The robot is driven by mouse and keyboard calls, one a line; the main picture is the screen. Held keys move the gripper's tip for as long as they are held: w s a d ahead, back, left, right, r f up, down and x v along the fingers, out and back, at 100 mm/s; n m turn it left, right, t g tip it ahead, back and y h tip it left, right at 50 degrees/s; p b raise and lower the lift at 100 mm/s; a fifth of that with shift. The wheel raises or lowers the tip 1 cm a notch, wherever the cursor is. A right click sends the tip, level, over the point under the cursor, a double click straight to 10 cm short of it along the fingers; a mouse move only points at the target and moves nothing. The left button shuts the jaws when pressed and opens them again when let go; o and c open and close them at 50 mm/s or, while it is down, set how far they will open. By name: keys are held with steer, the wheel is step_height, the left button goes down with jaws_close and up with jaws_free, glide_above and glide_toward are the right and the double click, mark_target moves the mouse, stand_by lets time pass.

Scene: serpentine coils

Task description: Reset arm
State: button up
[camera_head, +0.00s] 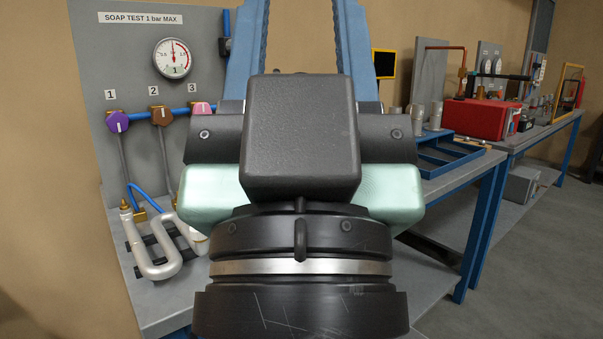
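My gripper (303,40) fills the middle of the head view, seen from behind. Its black body and pale green sides are close to the camera. Its two blue fingers point up and away, wide apart, with only bare wall showing between them. Their tips are cut off by the top edge. I see nothing held between the visible parts of the fingers. The gripper hides the middle of the workbench.
At left a grey panel (125,65) carries a gauge (173,58) and knobs numbered 1 to 3. A silver serpentine coil (155,262) sits below on the bench (165,300). At right are a blue tray frame (448,157), a red box (475,117) and open floor (510,265).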

step_height(320, 180, up, 26)
steer(key=p, duration=2.3)
steer(key=shift+f, duration=0.15)
